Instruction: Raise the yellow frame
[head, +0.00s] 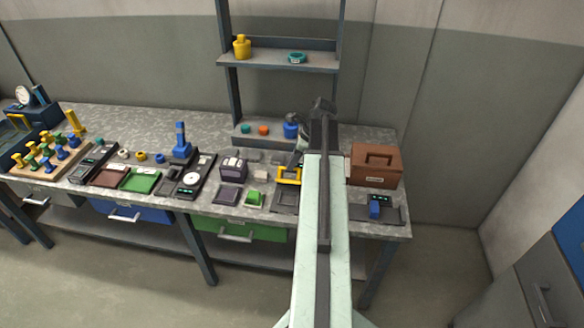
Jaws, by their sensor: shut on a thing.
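The yellow frame (288,181) stands at the dark tray (286,203) near the bench's front edge, just left of my arm. Its right end is partly hidden by my arm. My gripper (296,163) comes down from the arm's end to the frame's top and is shut on it. The fingers are small and dark here, so their exact grip on the frame is hard to see. I cannot tell whether the frame touches the tray.
A brown box (376,166) stands right of my arm, with a blue block (374,207) in front. A shelf post (232,100) rises behind. The floor in front is clear.

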